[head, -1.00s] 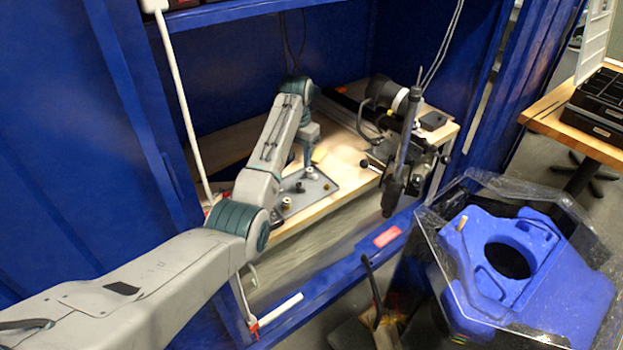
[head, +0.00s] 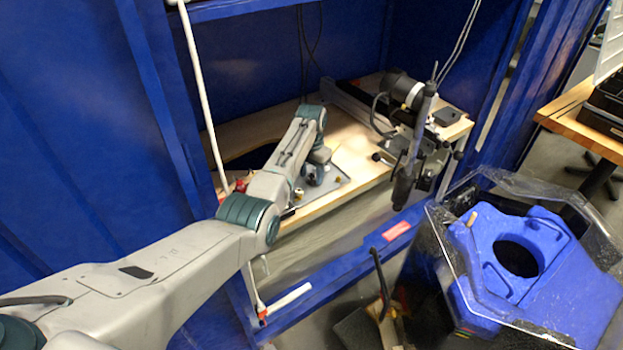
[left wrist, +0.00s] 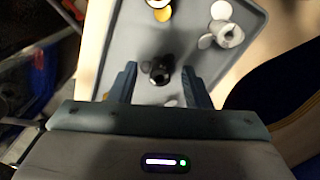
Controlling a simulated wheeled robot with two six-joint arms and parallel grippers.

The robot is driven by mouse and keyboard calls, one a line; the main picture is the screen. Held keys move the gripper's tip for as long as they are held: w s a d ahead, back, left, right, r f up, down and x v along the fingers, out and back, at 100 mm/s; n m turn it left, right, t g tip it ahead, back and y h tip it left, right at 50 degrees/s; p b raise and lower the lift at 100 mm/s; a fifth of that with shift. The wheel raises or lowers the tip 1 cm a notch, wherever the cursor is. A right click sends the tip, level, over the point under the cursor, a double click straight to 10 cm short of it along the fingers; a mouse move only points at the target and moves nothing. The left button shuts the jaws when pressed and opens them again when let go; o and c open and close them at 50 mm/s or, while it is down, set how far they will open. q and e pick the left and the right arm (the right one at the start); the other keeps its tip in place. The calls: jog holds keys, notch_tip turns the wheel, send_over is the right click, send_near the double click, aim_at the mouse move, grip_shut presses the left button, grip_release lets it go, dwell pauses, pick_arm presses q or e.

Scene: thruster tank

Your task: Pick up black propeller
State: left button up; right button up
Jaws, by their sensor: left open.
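A small black part (left wrist: 160,72), which looks like the black propeller, stands on the grey tray (left wrist: 255,12) in the left wrist view. My left gripper (left wrist: 160,84) is open, with one blue-grey finger on each side of the black part. I see no clear contact between the fingers and the part. In the head view my left gripper (head: 314,178) is low over the grey tray (head: 348,172) on the wooden bench. The black part cannot be made out there. My right gripper is not in view.
A white part (left wrist: 228,34) and a yellow disc (left wrist: 161,14) lie on the tray near the black part. A black device on a stand (head: 408,150) is right of the tray. Blue cabinet walls (head: 255,75) enclose the bench (head: 352,196).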

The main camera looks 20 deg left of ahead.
pick_arm(q)
jog(key=shift+c, duration=0.2)
grip_shut()
jog(key=shift+r, duration=0.15)
